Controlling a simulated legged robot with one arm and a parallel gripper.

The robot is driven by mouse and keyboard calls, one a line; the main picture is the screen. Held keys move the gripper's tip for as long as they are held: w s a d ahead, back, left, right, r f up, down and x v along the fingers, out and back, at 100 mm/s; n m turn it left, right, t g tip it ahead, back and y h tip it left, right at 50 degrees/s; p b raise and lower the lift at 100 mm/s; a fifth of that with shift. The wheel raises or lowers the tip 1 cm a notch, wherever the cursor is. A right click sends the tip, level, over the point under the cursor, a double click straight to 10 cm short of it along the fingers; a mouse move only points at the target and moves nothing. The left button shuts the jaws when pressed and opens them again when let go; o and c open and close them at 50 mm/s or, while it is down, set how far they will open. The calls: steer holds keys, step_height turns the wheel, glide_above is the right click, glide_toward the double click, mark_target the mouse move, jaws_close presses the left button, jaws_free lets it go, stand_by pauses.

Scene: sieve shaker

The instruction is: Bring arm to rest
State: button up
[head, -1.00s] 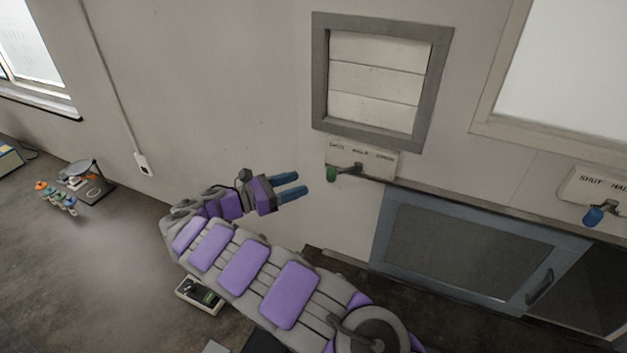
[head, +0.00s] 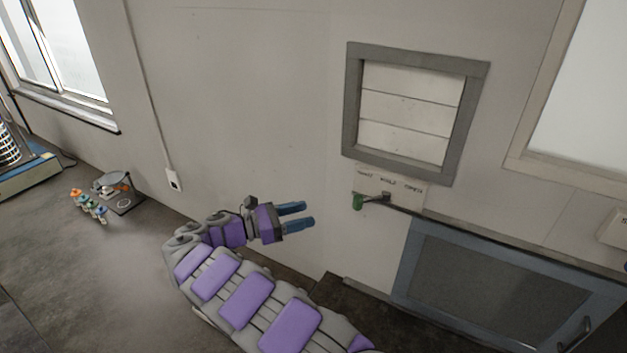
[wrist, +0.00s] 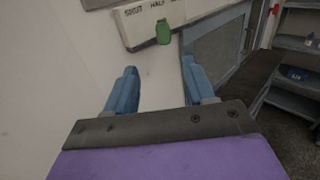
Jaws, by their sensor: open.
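My gripper (head: 304,215) is in front of the pale wall in the head view, below and left of the louvred vent. Its two blue fingers are apart, with nothing between them. In the wrist view the open fingers (wrist: 155,95) point toward the wall, and a lever with a green handle (wrist: 163,32) shows beyond them. My arm with purple pads reaches up from the bottom of the head view.
A framed louvred vent (head: 413,112) is above the lever's label plate (head: 408,187). A blue-framed cabinet (head: 415,255) is at the lower right. Shelves (wrist: 292,45) show at right.

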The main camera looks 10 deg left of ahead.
steer(key=s+d+r+m+g+b, duration=0.1)
steer(key=s+d+m+g+b, duration=0.2)
steer(key=d, duration=0.9)
steer(key=s+d+r+m+g+b, duration=0.1)
steer(key=s+d+m+g+b, duration=0.25)
steer(key=d, duration=0.85)
steer(key=s+d+f+m+g+y+b, duration=0.2)
steer(key=s+d+m+g+y, duration=0.1)
steer(key=s+d+m, duration=0.3)
steer(key=s+d+f+m+g+y+b, duration=0.1)
steer(key=s+d+f+m+y+b, duration=0.25)
steer(key=s, duration=0.45)
steer(key=s+d+f+m+g+y+b, duration=0.1)
steer(key=s+d+f+m+y+b, duration=0.15)
steer(key=s+f, duration=0.4)
steer(key=s+a+f+m+y+b, duration=0.2)
steer(key=s+a+f+y, duration=0.1)
steer(key=s, duration=0.5)
steer(key=s+a+f+m+t+y+b, duration=0.1)
steer(key=s+a+f+m+y+b, duration=0.1)
steer(key=s+a+f, duration=0.3)
steer(key=s+m+y, duration=0.1)
steer(key=s, duration=0.1)
steer(key=shift+s+a+f+y, duration=0.15)
steer(key=shift+s+a+y, duration=0.15)
steer(key=shift+s+y, duration=0.1)
steer(key=shift+c, duration=0.3)
